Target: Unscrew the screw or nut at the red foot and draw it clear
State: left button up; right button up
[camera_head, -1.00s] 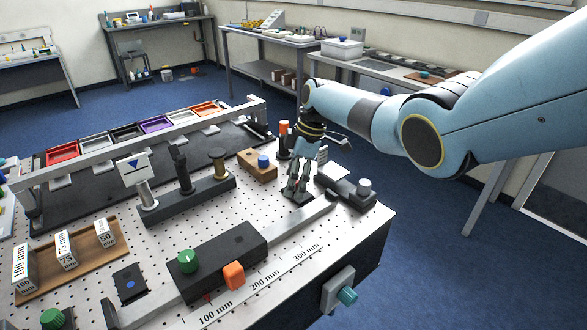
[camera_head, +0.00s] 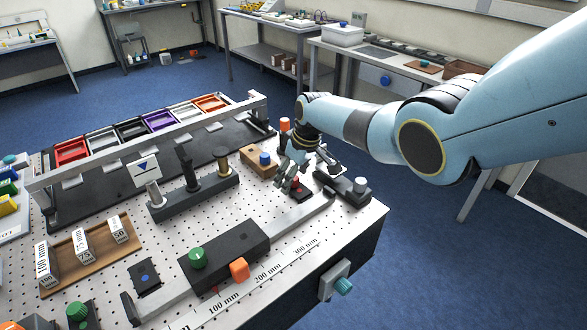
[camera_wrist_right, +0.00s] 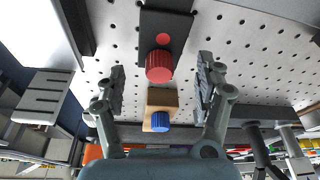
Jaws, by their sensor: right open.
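A red ribbed cap (camera_wrist_right: 159,67), which looks like the screw or nut at the red foot, stands on a dark block (camera_wrist_right: 167,22) with a red dot on it. In the head view a bit of red (camera_head: 297,183) shows low beside my right gripper (camera_head: 288,178). In the right wrist view the two fingers of my right gripper (camera_wrist_right: 161,80) are wide apart, one on each side of the red cap, with gaps on both sides. The gripper is open and empty. The cap's thread is hidden. My left gripper is not in view.
A wooden block (camera_head: 255,160) with a blue knob (camera_head: 265,158) stands close by. A dark block with a light knob (camera_head: 360,185) is to the right, and an orange-topped post (camera_head: 284,124) behind.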

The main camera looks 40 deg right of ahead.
jog(key=shift+f, duration=0.1)
jog(key=shift+a+m+p, duration=0.1)
jog(key=shift+m+p, duration=0.2)
jog(key=shift+m, duration=0.6)
jog(key=m, duration=0.2)
jog(key=m+h, duration=0.1)
jog(key=m, duration=0.1)
jog(key=shift+m+h, duration=0.3)
jog(key=shift+m, duration=0.6)
jog(key=shift+m+h, duration=0.4)
jog(key=shift+m, duration=0.4)
jog(key=m+b, duration=0.1)
jog(key=m, duration=0.2)
jog(key=shift+m+g+h, duration=0.3)
jog(key=shift+g, duration=0.1)
